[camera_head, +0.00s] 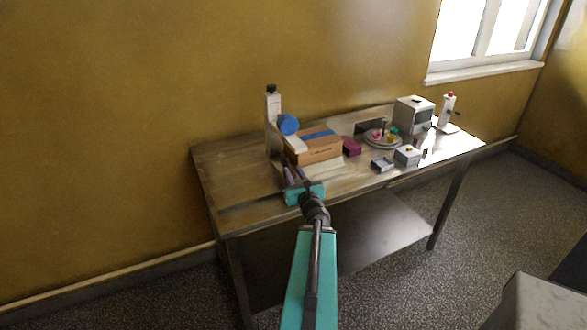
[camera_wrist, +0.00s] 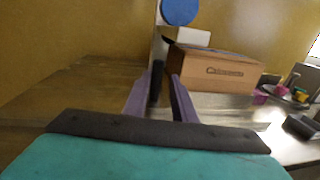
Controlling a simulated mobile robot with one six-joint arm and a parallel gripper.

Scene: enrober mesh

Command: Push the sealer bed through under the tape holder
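A brown carton (camera_head: 318,150) with a blue stripe on top sits near the left-middle of the table; its printed front shows in the wrist view (camera_wrist: 215,71). A pale flat plate (camera_head: 327,168), which looks like the sealer bed, shows along the carton's front edge; the rest of it is hidden. The tape holder (camera_head: 272,110) is an upright white post with a blue tape roll (camera_head: 288,124) at the carton's left end. My gripper (camera_head: 293,172) is in front of the post, left of the carton's front. Its purple fingers (camera_wrist: 164,75) are apart, with nothing visibly held.
A magenta block (camera_head: 352,147), a plate of colourful pieces (camera_head: 383,138), small grey boxes (camera_head: 407,156), a white machine (camera_head: 414,113) and a white dispenser (camera_head: 447,110) stand to the right. The table's left end (camera_head: 228,172) is clear.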

